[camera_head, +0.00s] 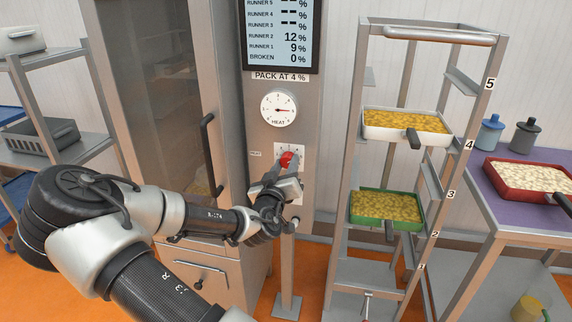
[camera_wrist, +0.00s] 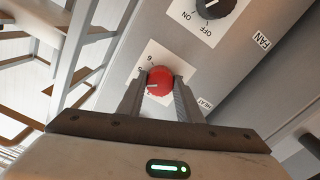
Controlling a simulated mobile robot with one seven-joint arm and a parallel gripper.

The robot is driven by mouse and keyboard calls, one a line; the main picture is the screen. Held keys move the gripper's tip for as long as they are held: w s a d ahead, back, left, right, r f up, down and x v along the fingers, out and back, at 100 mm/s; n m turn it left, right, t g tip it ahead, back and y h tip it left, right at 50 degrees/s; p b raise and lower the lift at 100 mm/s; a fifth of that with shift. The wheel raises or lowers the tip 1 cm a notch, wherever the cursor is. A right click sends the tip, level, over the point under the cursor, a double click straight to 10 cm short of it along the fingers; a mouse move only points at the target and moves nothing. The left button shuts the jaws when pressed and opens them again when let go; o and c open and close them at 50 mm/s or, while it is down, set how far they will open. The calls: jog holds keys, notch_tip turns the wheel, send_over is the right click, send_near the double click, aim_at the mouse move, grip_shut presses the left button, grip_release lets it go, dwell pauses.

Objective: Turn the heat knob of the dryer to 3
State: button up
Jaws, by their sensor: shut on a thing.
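The red heat knob (camera_wrist: 159,82) sits on a white dial plate (camera_wrist: 178,62) labelled HEAT on the dryer's grey panel. My gripper (camera_wrist: 160,92) is shut on the knob, with one finger on each side of it. In the head view the knob (camera_head: 287,159) shows just past my gripper (camera_head: 284,176). The knob's white pointer mark faces left in the wrist view, near the numeral 5. Most of the other numerals are hidden by the fingers. The round HEAT gauge (camera_head: 279,108) above has a red needle.
A black fan knob (camera_wrist: 213,5) with an OFF mark is close by on the panel. The dryer door has a black handle (camera_head: 211,155). A rack (camera_head: 352,150) with a white tray (camera_head: 408,135) and a green tray (camera_head: 387,222) stands to the right.

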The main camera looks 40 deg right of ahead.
jog(key=n, duration=0.5)
jog(key=shift+n+p, duration=0.3)
jog(key=shift+p, duration=0.1)
jog(key=n, duration=0.4)
jog(key=shift+n, duration=0.4)
jog(key=shift+s, duration=0.1)
jog(key=o, duration=1)
jog(key=shift+o, duration=0.2)
jog(key=p+v, duration=0.9)
jog(key=v, duration=0.8)
jog(key=shift+a, duration=0.2)
